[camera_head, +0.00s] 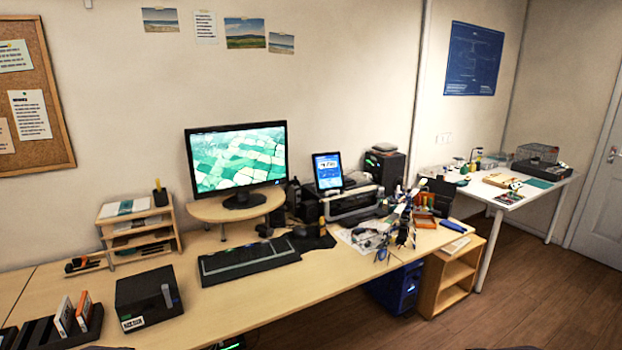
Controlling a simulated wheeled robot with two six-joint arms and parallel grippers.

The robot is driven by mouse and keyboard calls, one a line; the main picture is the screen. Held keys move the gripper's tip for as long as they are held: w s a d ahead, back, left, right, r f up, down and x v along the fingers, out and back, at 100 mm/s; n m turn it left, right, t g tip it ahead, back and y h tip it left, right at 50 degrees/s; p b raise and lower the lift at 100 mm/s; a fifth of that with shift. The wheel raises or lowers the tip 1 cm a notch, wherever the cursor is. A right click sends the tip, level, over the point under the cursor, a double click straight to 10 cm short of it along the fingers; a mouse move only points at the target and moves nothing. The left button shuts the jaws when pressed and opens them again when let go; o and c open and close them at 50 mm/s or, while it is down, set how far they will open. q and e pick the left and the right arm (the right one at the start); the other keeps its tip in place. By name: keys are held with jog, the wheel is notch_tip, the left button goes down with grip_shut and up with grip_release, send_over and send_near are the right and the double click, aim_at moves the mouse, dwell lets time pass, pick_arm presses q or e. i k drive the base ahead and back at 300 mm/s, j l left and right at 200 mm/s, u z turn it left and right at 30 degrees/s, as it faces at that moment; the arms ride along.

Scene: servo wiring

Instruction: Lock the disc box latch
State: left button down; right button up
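A black box (143,300) stands on the desk at the lower left and looks like the disc box. Its lid appears closed. A white label (134,323) is on its front, and a small grey piece (167,296), perhaps the latch, shows on its right side. Whether the latch is locked is too small to tell. Neither of my grippers shows. Only dark edges, possibly of my own arms, show at the bottom of the picture.
A black rack (88,335) with upright cases stands left of the box. A keyboard (249,259) lies to its right, with a wooden organizer (140,228) and monitor (237,160) behind. The desk (235,305) is bare right of the box.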

aim_at(165, 290)
jog(key=i+j, duration=0.35)
jog(key=i+j+z, duration=0.1)
jog(key=i+j, duration=0.25)
jog(key=j, duration=0.15)
